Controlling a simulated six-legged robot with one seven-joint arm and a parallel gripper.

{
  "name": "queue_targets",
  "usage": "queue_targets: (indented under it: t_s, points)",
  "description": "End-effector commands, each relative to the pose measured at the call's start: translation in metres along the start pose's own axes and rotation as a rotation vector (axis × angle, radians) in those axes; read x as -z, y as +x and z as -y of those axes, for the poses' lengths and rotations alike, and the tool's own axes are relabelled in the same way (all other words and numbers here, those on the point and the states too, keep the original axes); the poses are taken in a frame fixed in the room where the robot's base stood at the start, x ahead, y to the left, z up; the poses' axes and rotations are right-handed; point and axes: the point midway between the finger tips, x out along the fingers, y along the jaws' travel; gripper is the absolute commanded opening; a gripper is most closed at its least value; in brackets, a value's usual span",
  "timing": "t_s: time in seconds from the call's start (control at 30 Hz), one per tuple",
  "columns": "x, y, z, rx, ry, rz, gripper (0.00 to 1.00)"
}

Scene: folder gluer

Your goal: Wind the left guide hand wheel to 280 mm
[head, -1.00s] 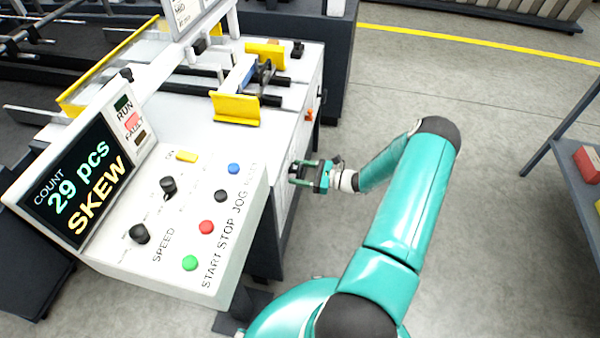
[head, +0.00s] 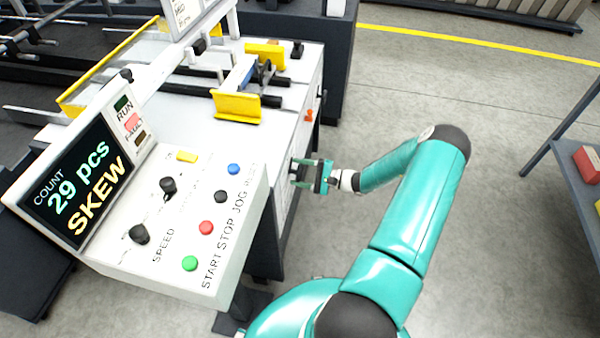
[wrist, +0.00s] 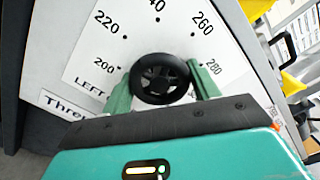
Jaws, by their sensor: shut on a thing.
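The left guide hand wheel (wrist: 160,78) is a black spoked wheel on a white dial plate (wrist: 85,62) marked LEFT, with numbers from 200 to 280. In the wrist view my gripper (wrist: 163,88) has one green finger on each side of the wheel and is shut on it. No pointer on the wheel can be made out. In the head view my gripper (head: 305,174) is at the right side face of the machine (head: 268,222). The wheel is hard to make out there, behind the fingers.
The control panel (head: 180,215) with coloured buttons is left of my gripper. Its screen (head: 78,183) reads 29 pcs and SKEW. Yellow guides (head: 238,107) sit on the machine top. A shelf with a red box (head: 588,163) stands at far right. The floor between is clear.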

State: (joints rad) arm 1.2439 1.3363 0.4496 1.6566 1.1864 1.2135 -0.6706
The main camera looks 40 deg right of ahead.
Motion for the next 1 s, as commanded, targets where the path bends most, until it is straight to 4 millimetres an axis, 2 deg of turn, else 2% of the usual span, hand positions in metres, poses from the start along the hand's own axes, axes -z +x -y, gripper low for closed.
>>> queue_targets:
  t_s: [0.4,0.9,0.93,1.0]
  points:
    - [-0.0002,0.0007,0.0003,0.001,-0.182,0.001,0.38]
    - [-0.0001,0.0007,0.0003,0.000,-0.200,0.001,0.38]
    - [-0.0001,0.0007,0.0003,0.000,-0.199,0.001,0.66]
    - [-0.0001,0.0007,0.0003,0.000,-0.199,0.000,0.80]
